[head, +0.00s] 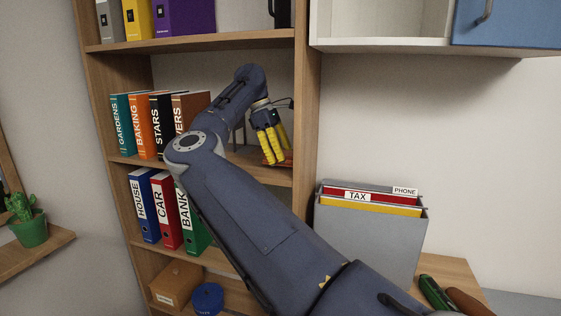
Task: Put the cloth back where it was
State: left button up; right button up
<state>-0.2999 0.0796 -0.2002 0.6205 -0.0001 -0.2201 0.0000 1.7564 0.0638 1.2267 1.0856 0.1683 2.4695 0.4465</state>
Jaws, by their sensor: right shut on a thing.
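My right gripper (270,145), with yellow fingers, reaches into the bookshelf (300,130) at its middle shelf, right of the row of books. It is shut on a flat red thing (285,163) low at the shelf board, which looks like the cloth. Only a small red part shows beside and below the fingers; the fingers hide the rest. I cannot tell whether it rests on the shelf. My left gripper is not in view.
Books (145,125) stand left of the gripper, and binders (165,210) on the shelf below. A box (176,284) and blue roll (207,299) sit lower. A grey file box (370,240) stands right. A cactus (26,220) is far left.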

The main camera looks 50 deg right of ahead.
jog(key=shift+w+a+f, duration=0.1)
jog(key=shift+f, duration=0.8)
jog(key=shift+f, duration=0.2)
jog(key=o, duration=1)
jog(key=shift+r, duration=0.15)
